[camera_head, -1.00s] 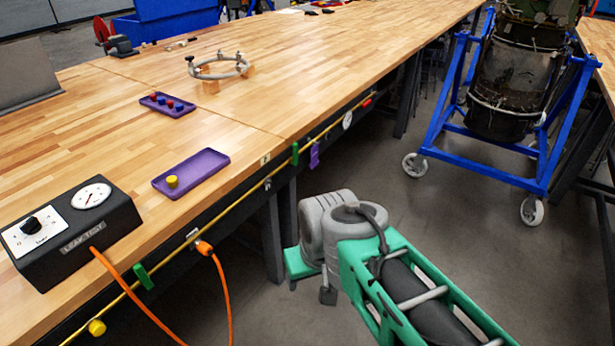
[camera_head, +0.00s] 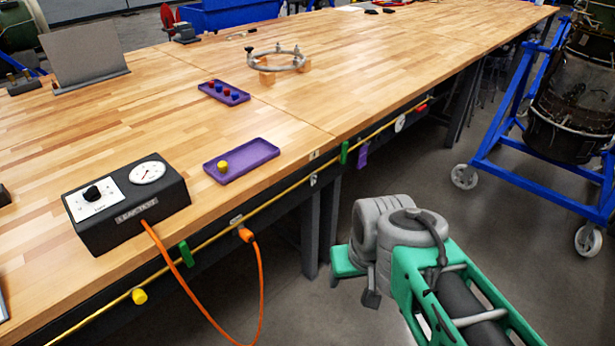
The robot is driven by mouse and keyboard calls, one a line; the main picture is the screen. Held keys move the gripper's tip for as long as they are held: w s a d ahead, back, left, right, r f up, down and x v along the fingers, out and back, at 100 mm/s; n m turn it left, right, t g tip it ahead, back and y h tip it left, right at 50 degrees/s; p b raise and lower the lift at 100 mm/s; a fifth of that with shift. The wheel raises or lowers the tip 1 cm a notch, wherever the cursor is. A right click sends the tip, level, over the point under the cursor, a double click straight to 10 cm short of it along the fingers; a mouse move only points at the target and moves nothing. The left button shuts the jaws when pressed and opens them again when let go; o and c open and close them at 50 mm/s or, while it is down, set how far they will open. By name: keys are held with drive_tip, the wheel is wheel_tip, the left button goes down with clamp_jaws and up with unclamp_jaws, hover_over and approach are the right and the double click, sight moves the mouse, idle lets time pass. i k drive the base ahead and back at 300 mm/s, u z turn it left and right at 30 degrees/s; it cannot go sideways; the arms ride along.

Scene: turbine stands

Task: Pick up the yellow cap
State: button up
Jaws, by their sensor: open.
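A small yellow cap (camera_head: 223,166) stands in the left part of a shallow purple tray (camera_head: 250,156) near the bench's front edge. My gripper (camera_head: 352,290) is at the end of my green and grey arm, over the floor in front of the bench. It is open and empty, partly hidden by my own wrist, and well apart from the cap and tray.
A black leak test box (camera_head: 130,207) with a gauge stands left of the tray, its orange hose (camera_head: 262,290) looping off the front. A blue wheeled stand (camera_head: 520,155) is at right.

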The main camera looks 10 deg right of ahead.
sight(222, 167)
drive_tip(key=z, duration=0.45)
drive_tip(key=k, duration=0.3)
drive_tip(key=u, duration=1.7)
drive_tip(key=i, duration=1.45)
drive_tip(key=z, duration=0.05)
